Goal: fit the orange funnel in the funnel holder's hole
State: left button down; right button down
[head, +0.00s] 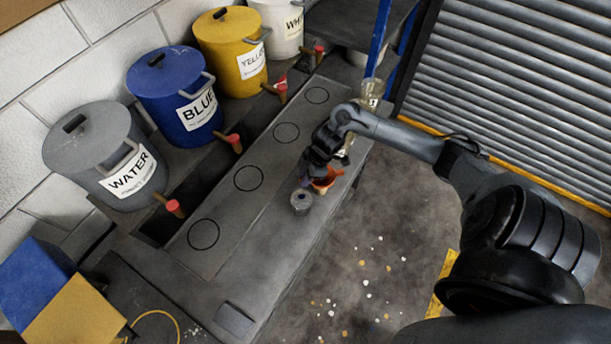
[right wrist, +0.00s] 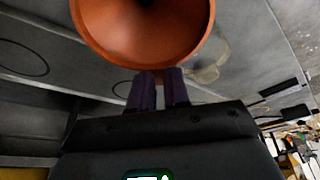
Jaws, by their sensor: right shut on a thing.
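The orange funnel (head: 326,182) is at the front edge of the grey bench, partly hidden by my right gripper (head: 308,180). In the right wrist view, the funnel's wide mouth (right wrist: 145,35) fills the top of the picture, just beyond the dark purple fingers of my right gripper (right wrist: 158,88). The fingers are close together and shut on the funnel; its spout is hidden. A small grey round piece (head: 301,202) with a dark opening, possibly the funnel holder, sits just in front of the gripper. I cannot tell whether the funnel touches it. My left gripper is not in view.
Grey (head: 100,155), blue (head: 175,95), yellow (head: 231,50) and white buckets with red-tipped taps line the back. Black circles mark the bench top (head: 225,215). A clear glass vessel (head: 371,92) stands by a blue post. Speckled floor lies right of the bench.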

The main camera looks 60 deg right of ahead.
jog(key=shift+f, duration=0.15)
dwell(0.5)
jog(key=shift+f, duration=0.2)
jog(key=shift+f+b, duration=0.4)
jog(key=shift+f, duration=0.1)
jog(key=c, duration=1)
grip_release()
jog(key=shift+r, duration=0.1)
